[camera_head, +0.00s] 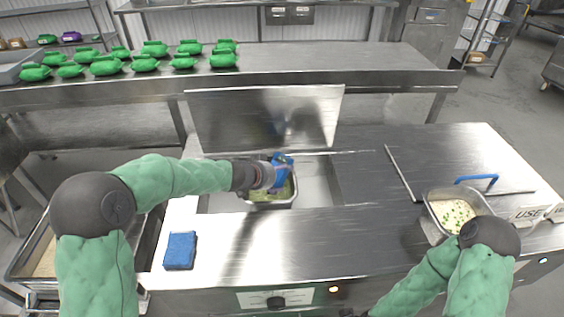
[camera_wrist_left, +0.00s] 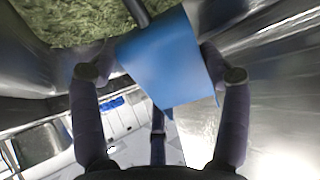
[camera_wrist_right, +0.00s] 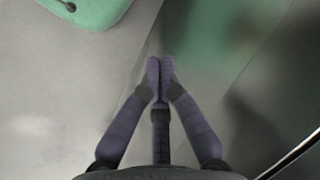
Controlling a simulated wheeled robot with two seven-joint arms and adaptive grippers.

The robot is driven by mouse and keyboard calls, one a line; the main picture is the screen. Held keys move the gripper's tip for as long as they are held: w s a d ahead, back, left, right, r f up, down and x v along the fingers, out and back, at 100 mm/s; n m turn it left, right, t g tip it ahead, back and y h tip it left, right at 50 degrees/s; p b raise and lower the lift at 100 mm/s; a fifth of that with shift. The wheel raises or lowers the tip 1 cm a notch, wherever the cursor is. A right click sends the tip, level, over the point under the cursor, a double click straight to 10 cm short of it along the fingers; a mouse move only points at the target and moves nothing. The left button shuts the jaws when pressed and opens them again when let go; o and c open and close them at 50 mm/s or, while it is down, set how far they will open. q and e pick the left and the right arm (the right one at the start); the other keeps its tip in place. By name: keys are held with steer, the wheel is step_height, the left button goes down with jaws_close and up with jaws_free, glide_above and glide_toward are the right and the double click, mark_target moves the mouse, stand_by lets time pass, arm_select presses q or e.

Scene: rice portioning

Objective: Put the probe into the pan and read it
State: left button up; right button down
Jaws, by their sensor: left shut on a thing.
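My left gripper (camera_head: 272,174) is shut on the blue probe (camera_head: 283,164) above the pan (camera_head: 286,203) in the counter well. The pan holds green food. In the left wrist view the blue body of the probe (camera_wrist_left: 165,62) sits between the fingers of my left gripper (camera_wrist_left: 160,75). A dark rod (camera_wrist_left: 138,12) runs from it toward the green food (camera_wrist_left: 65,20). Whether its tip is in the food is cut off from view. No reading shows. My right gripper (camera_wrist_right: 160,80) is shut and empty, low over the floor side.
A raised steel lid (camera_head: 265,115) stands behind the well. A blue block (camera_head: 180,251) lies on the front left counter. A pan of pale food with green bits (camera_head: 430,205) and a blue handle (camera_head: 477,178) stand at right. Several green packs (camera_head: 107,66) line the back shelf.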

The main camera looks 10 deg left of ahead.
mark_target(278, 175)
stand_by(0.4)
arm_select(q)
step_height(278, 175, up, 12)
steer(key=p, duration=1.4)
steer(key=shift+r, duration=0.15)
steer(key=shift+s, duration=0.1)
